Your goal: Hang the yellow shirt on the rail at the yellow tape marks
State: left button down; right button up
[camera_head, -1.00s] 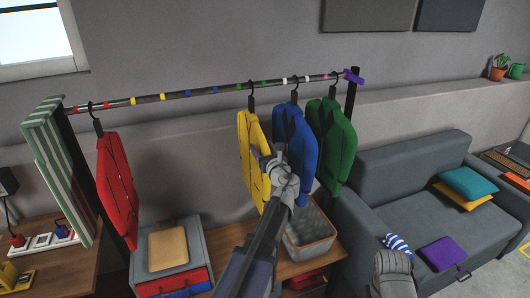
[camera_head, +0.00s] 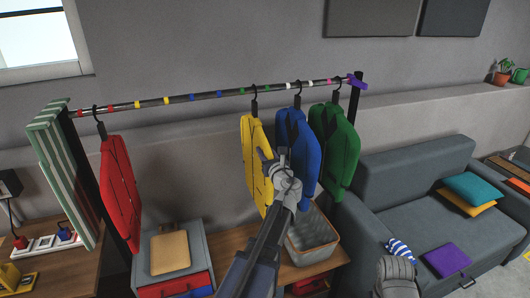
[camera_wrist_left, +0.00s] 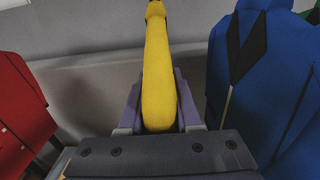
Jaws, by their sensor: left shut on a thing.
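The yellow shirt (camera_head: 256,165) hangs by a black hanger hook from the rail (camera_head: 212,92), right of the middle, next to the blue shirt (camera_head: 303,150). The yellow tape marks (camera_head: 152,102) are on the rail's left part, between the red shirt and the yellow shirt. My left gripper (camera_head: 268,168) is at the yellow shirt's right side. In the left wrist view, the gripper (camera_wrist_left: 158,112) is shut on the narrow yellow shirt, which stands upright between its fingers.
A red shirt (camera_head: 119,190) hangs at the left and a green shirt (camera_head: 338,145) at the right. The rail between the red and yellow shirts is free. A grey basket (camera_head: 312,245) and a cabinet with a wooden board (camera_head: 170,252) stand below. A sofa (camera_head: 400,195) is at right.

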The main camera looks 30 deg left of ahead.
pick_arm(q)
jog(key=shift+r, duration=0.15)
dwell(0.3)
jog(key=shift+r+p, duration=0.25)
jog(key=shift+p, duration=0.15)
jog(key=shift+f, duration=0.2)
jog(key=shift+f+b, duration=0.25)
jog(key=shift+b, duration=0.2)
jog(key=c, duration=0.5)
grip_release()
